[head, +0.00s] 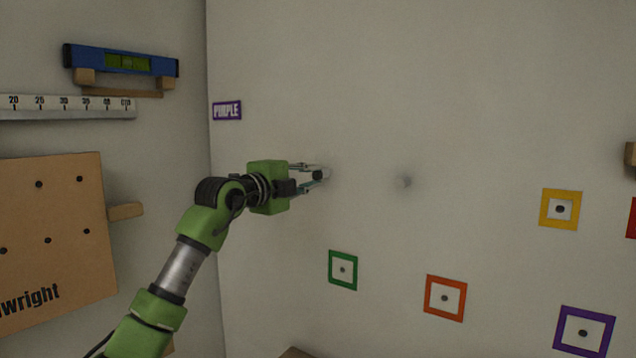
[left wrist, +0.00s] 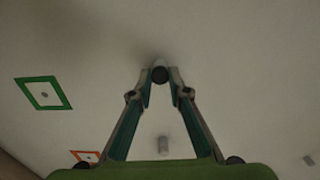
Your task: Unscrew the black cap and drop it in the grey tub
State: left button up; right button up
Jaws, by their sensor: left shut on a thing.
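The black cap (left wrist: 160,75) is a small dark round thing between the fingertips of my left gripper (left wrist: 160,79) in the left wrist view. In the head view my left gripper (head: 322,173) reaches from the left to the pale wall, shut on the cap (head: 318,174), which the fingers partly hide. The fingertips are at or very near the wall, with a soft shadow beside them. I cannot tell whether the cap is still joined to anything behind it. The grey tub is not in view. My right gripper is not in view.
A grey peg (head: 404,181) sticks out of the wall right of the gripper. Green (head: 343,270), orange (head: 445,298), purple (head: 583,332) and yellow (head: 560,209) frames are below and right. A blue level (head: 122,62) and a wooden board (head: 50,240) are on the left wall.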

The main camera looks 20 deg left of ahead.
pick_arm(q)
jog(key=shift+n, duration=0.3)
jog(key=shift+d+f+n, duration=0.1)
jog(key=shift+f+n, duration=0.05)
jog(key=shift+n, duration=0.55)
jog(key=n, duration=0.3)
jog(key=shift+n, duration=0.4)
jog(key=n, duration=0.1)
jog(key=n+p, duration=0.1)
jog(key=n, duration=0.1)
jog(key=n+p, duration=0.1)
jog(key=shift+r+n, duration=0.25)
jog(key=shift+n, duration=0.05)
jog(key=shift+f+n, duration=0.2)
jog(key=shift+n, duration=0.1)
